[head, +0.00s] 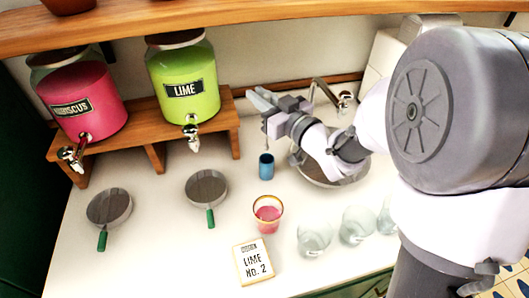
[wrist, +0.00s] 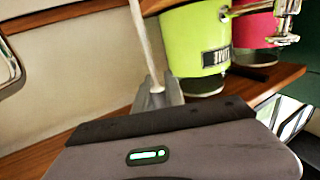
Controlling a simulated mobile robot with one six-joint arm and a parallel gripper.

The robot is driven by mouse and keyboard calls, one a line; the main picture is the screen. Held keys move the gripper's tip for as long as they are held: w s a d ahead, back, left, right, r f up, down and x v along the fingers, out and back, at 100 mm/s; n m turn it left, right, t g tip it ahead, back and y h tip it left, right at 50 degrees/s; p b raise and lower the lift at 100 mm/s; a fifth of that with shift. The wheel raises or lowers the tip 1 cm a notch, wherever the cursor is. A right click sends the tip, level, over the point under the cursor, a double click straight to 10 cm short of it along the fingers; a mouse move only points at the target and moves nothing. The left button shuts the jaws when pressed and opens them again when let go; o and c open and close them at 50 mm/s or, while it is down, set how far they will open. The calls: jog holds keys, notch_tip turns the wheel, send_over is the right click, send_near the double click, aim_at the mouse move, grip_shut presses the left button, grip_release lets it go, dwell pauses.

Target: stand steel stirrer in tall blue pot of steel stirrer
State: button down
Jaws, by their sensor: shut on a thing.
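My gripper (head: 262,101) is in the upper middle of the head view, above the tall blue pot, and shut on the steel stirrer. In the wrist view the stirrer is a thin pale rod (wrist: 144,45) rising from between the fingers (wrist: 160,93). In the head view a thin part of the stirrer (head: 266,137) hangs below the gripper, toward the pot. The tall blue pot (head: 266,168) stands upright on the counter. I cannot tell whether the stirrer's lower end is above the pot's mouth or inside it.
Hibiscus (head: 83,100) and lime (head: 184,84) dispensers stand on a wooden shelf (head: 150,135) to the left. Two green-handled strainers (head: 109,207), a glass of pink drink (head: 267,213), a lime card (head: 253,262) and clear glasses (head: 314,238) are on the counter. A sink (head: 335,182) with a tap (head: 343,99) is at right.

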notch_tip(320, 180, down, 10)
jog(key=b, duration=0.3)
jog(key=shift+s+b, duration=0.3)
jog(key=shift+s, duration=0.05)
jog(key=shift+r, duration=0.1)
jog(key=c, duration=1.4)
grip_release()
